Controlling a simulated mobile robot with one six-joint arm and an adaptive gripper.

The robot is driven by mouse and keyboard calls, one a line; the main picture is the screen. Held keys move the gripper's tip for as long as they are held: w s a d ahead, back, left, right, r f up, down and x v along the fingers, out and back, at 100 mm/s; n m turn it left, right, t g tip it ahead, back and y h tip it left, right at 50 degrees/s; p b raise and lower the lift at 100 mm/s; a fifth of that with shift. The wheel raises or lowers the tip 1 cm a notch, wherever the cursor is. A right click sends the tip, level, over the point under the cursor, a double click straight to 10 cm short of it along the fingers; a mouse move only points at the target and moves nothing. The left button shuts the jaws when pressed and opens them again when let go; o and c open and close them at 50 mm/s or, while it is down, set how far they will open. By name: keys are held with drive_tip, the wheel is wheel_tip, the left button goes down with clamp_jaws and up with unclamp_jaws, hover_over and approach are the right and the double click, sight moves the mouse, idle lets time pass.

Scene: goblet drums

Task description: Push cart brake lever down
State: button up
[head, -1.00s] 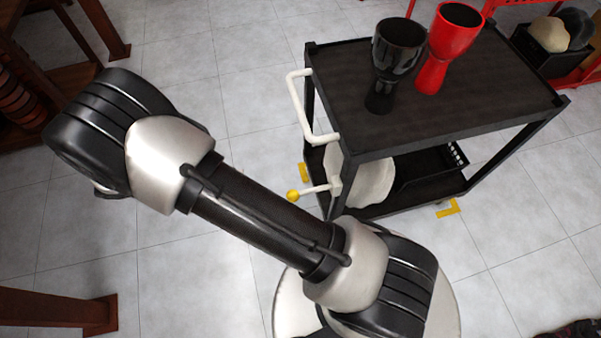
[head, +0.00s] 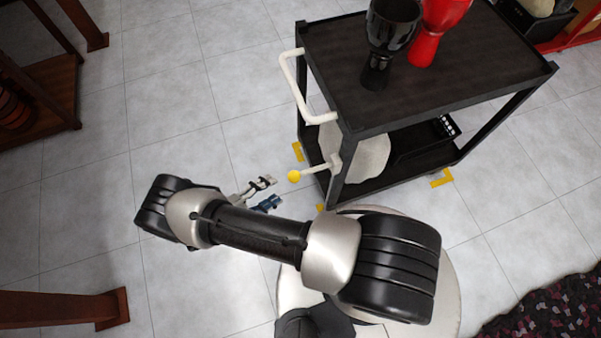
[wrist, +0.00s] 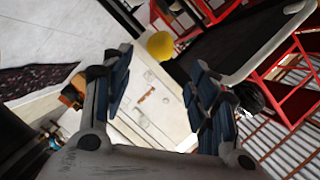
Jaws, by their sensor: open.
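The brake lever (head: 318,170) is a white rod with a yellow ball knob (head: 294,177), sticking out to the left from the near left post of the black cart (head: 400,108). My gripper (head: 268,193) is open and just left of the knob, its fingers pointing toward it, with a small gap. In the wrist view the yellow knob (wrist: 160,45) shows beyond and between the spread fingertips of my gripper (wrist: 160,75). Nothing is between the fingers. Part of the gripper's base is hidden behind my arm in the head view.
A white push handle (head: 300,88) juts from the cart's left end above the lever. A black goblet drum (head: 391,35) and a red one (head: 436,25) stand on the cart top. Wooden furniture (head: 60,85) stands left. Tiled floor between is clear.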

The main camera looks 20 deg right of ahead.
sight(294, 178)
drive_tip(key=x, duration=1.2)
drive_tip(key=shift+d+f, duration=0.1)
drive_tip(key=shift+d, duration=0.05)
drive_tip(key=shift+c, duration=0.6)
clamp_jaws()
